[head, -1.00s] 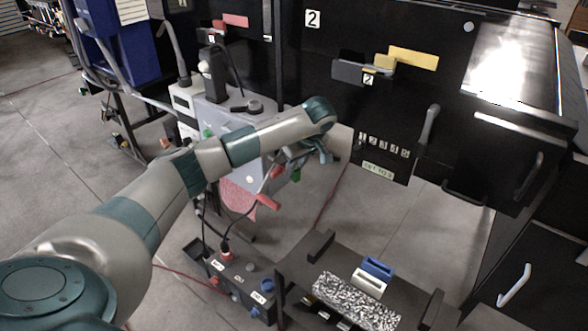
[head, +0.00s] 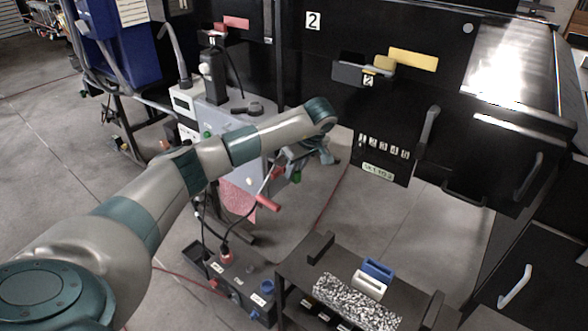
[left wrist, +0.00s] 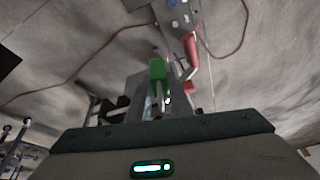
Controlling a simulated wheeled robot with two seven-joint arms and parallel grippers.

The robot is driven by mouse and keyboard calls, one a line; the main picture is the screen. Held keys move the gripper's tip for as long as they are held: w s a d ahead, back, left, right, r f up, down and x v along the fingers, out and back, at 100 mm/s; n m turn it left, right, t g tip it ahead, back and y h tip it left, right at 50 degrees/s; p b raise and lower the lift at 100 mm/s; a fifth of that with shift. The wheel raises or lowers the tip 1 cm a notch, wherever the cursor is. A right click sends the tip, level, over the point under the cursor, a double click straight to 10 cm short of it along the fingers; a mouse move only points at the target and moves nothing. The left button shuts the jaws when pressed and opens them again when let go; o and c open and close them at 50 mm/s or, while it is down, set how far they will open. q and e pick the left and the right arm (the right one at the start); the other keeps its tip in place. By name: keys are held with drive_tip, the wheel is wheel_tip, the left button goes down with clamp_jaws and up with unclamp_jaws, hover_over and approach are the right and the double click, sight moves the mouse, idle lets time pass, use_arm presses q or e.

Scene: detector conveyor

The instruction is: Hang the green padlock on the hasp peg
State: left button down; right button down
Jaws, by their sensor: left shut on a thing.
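The green padlock (head: 296,177) hangs under my left gripper (head: 302,163), in front of the grey cabinet in the head view. In the left wrist view the green padlock body (left wrist: 157,69) shows just beyond the fingertips of my left gripper (left wrist: 160,97). The gripper is shut on the padlock and holds it in the air. The padlock's shackle is mostly hidden by the fingers. I cannot clearly pick out the hasp peg. My right gripper is out of view.
A grey cabinet (head: 217,118) stands behind my left forearm. A red-handled lever (head: 267,203) sticks out close to the padlock. A black panel with a numbered row and a green label (head: 378,171) is to the right. A dark cart (head: 310,265) stands below.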

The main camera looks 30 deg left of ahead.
use_arm(q)
drive_tip(key=shift+w+a+r, duration=0.25)
drive_tip(key=shift+w, duration=0.1)
drive_tip(key=c, duration=2)
unclamp_jaws()
drive_tip(key=o, duration=0.5)
drive_tip(key=shift+w+f, duration=0.2)
drive_tip(key=shift+w, duration=0.05)
drive_tip(key=shift+w+f, duration=0.1)
drive_tip(key=shift+f, duration=0.25)
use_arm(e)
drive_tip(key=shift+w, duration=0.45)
use_arm(q)
drive_tip(key=shift+f, duration=0.1)
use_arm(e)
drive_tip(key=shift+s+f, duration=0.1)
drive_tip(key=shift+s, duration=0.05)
